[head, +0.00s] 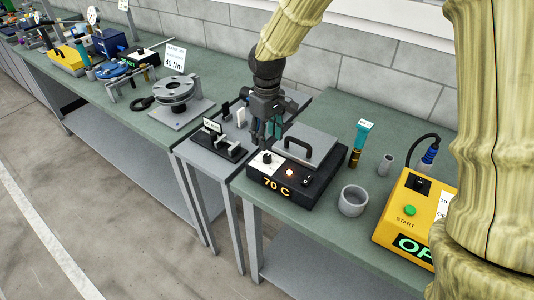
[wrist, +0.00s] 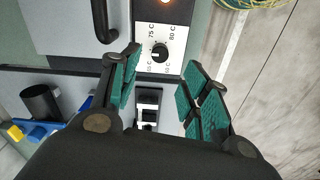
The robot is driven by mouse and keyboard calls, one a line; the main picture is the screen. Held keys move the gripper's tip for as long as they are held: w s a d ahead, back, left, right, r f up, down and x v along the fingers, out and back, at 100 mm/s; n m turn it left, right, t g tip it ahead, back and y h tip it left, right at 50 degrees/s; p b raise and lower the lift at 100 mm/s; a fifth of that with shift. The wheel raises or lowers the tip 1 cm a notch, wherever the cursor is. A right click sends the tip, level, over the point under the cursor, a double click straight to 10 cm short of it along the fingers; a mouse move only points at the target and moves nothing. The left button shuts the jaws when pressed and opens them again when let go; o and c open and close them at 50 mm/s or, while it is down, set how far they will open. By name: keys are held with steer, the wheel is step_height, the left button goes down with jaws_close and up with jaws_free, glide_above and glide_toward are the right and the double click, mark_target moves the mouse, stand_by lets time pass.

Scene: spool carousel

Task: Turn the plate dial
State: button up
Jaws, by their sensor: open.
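The plate dial (wrist: 160,52) is a small black knob on a white panel with temperature marks, among them 75 C and 80 C. In the head view the white panel (head: 265,160) is on the front of the black hot plate (head: 318,192), whose display reads 70 C. An orange lamp (head: 289,173) glows beside it. My gripper (wrist: 168,78) is open, with teal pads on both sides of an empty gap. The dial shows just beyond the fingertips, between them in the picture; I see no contact. In the head view my gripper (head: 262,138) hangs over the panel and partly hides it.
A grey lid with a dark handle (head: 297,147) lies on the hot plate close to my gripper. A black fixture (head: 220,143) stands to the left.

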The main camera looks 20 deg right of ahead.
mark_target(267, 156)
steer(key=shift+f+p, duration=0.95)
steer(key=shift+f, duration=3.1)
steer(key=shift+c, duration=0.3)
jaws_close()
